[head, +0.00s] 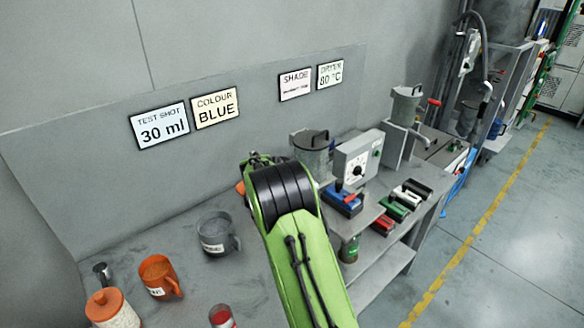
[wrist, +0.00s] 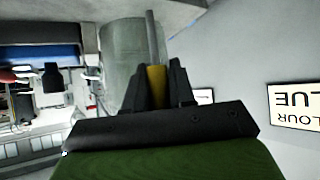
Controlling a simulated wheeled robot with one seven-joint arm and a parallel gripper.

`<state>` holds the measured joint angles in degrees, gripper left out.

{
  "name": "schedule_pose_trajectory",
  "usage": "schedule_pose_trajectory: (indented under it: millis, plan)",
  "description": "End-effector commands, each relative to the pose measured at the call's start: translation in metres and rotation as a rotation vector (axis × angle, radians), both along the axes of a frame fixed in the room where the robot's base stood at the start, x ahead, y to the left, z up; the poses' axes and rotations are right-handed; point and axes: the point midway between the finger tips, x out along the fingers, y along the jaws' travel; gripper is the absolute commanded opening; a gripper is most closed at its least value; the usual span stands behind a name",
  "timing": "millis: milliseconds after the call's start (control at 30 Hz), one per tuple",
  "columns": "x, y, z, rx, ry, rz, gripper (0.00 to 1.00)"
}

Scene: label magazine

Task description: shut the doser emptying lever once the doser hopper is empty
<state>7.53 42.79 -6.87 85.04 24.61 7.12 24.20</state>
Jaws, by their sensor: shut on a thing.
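The doser hopper (head: 312,150) is a grey, see-through vessel with a dark top, beside a control box with a dial. It also shows upside down in the wrist view (wrist: 122,58), behind the fingers; I make out no coloured fill inside. My gripper (wrist: 157,85) is shut on a yellow grip with a grey rod, which looks like the doser emptying lever (wrist: 156,78). The rod stands in front of the hopper's side, and I cannot tell where it joins. In the head view my arm hides the fingers and the lever.
The control box (head: 358,160) stands right of the hopper. Blue (head: 342,200), green and red blocks lie on the bench. A second hopper with a red handle (head: 405,105) stands further right. A grey mug (head: 217,235), an orange jug (head: 158,277) and an orange-lidded jar (head: 111,308) stand left.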

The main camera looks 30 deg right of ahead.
Motion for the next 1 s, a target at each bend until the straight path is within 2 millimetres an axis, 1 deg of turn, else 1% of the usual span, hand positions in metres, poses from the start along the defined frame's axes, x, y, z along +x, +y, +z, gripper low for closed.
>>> schedule_pose_trajectory:
  millis: [33, 267, 700, 733, 800, 867, 1000]
  plan:
    - [0.0021, 0.0003, 0.0039, -0.003, 0.015, 0.000, 0.00]
    - [0.0058, 0.0011, 0.0019, -0.011, 0.065, 0.001, 0.00]
    - [0.0065, 0.0009, 0.0006, -0.014, 0.074, 0.002, 0.00]
    - [0.0065, 0.0009, 0.0006, -0.014, 0.074, 0.002, 0.26]
    - [0.0065, 0.0009, 0.0006, -0.014, 0.074, 0.002, 0.36]
    - [0.0063, 0.0009, 0.0004, -0.013, 0.075, 0.002, 0.45]
    - [0.0060, 0.0008, 0.0000, -0.012, 0.074, 0.001, 0.45]
